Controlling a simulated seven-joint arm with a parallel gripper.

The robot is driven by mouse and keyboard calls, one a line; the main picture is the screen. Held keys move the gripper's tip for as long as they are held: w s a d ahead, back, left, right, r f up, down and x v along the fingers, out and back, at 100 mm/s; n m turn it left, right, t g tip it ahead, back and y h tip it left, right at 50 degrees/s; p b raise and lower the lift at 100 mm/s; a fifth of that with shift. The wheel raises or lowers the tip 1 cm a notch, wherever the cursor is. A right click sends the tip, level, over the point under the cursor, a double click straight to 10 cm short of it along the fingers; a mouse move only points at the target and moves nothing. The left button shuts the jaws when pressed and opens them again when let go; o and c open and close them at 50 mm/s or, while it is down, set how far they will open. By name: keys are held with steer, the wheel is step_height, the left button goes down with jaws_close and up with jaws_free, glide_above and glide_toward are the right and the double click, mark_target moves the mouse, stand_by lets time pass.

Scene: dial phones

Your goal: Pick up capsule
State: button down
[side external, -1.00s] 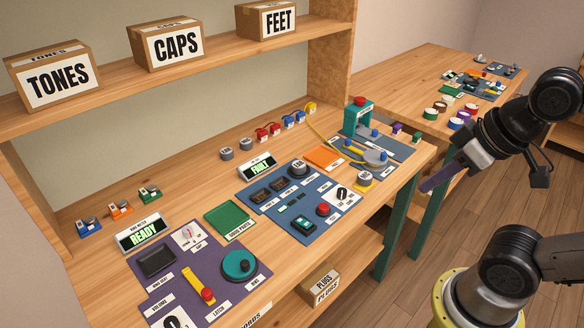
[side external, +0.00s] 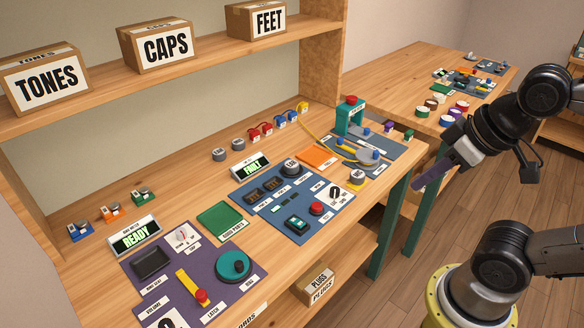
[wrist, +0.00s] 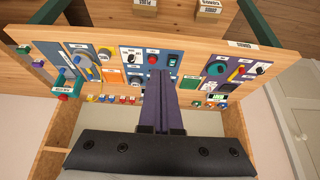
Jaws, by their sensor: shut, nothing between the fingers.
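Several short grey round pieces look like capsules, though their labels are too small to read. Two stand on the wood, one left (side external: 219,155) and one right (side external: 238,144), behind the FAULT display. Another grey round piece (side external: 291,167) sits on the blue panel, and one more (side external: 357,177) is near that panel's right end. I cannot tell which is the task's capsule. My gripper (side external: 418,186) has purple fingers and hangs in the air off the bench's right end, apart from everything. In the wrist view its fingers (wrist: 158,75) are together and empty.
The bench holds a purple panel (side external: 215,262), a blue panel (side external: 268,205), a green tray (side external: 220,220) and an orange tray (side external: 316,156). A teal stand (side external: 349,118) rises at the back right. A shelf with boxes (side external: 166,43) overhangs the back.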

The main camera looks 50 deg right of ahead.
steer(key=shift+c, duration=0.7)
jaws_free()
